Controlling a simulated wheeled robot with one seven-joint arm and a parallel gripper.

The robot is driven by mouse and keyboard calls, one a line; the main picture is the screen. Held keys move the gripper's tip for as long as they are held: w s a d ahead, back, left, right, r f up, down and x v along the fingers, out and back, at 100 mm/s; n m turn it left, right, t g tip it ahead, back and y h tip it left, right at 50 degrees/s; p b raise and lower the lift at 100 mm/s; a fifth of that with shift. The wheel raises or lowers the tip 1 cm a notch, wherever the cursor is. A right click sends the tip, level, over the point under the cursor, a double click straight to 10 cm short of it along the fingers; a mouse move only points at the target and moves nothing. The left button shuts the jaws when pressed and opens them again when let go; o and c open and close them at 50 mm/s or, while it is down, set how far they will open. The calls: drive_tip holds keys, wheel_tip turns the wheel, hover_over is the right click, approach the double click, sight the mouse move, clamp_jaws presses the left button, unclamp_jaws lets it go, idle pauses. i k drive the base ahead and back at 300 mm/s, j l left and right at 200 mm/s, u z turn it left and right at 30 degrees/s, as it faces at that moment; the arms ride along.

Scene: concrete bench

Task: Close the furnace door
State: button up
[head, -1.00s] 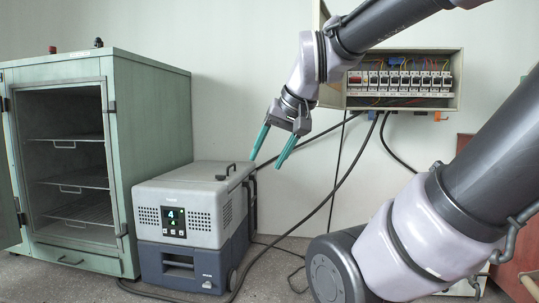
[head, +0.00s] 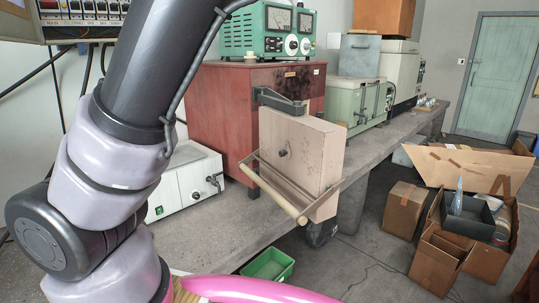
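The furnace is a rust-red box (head: 218,105) on the concrete bench. Its thick beige door (head: 300,150) hangs on a dark hinge arm (head: 280,101) at the furnace's front and stands swung out from the body, beyond the bench's front edge. A pale wooden bar handle (head: 272,188) runs along the door's lower side on metal brackets. The furnace opening is not visible from here. My arm crosses the left of the head view, but my gripper is out of the picture.
A white instrument (head: 185,185) sits left of the furnace, and a green meter unit (head: 268,30) on top. A green cabinet (head: 358,100) stands farther along the bench. Cardboard boxes (head: 405,205) and a green bin (head: 268,265) are on the floor. Floor before the door looks clear.

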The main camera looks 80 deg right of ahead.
sight(317, 146)
drive_tip(key=z, duration=2.75)
drive_tip(key=k+l+z, duration=0.1)
drive_tip(key=z, duration=0.3)
drive_tip(key=l+z, duration=0.15)
drive_tip(key=z, duration=0.25)
drive_tip(key=l+z, duration=0.2)
drive_tip(key=z, duration=0.2)
drive_tip(key=k, duration=0.05)
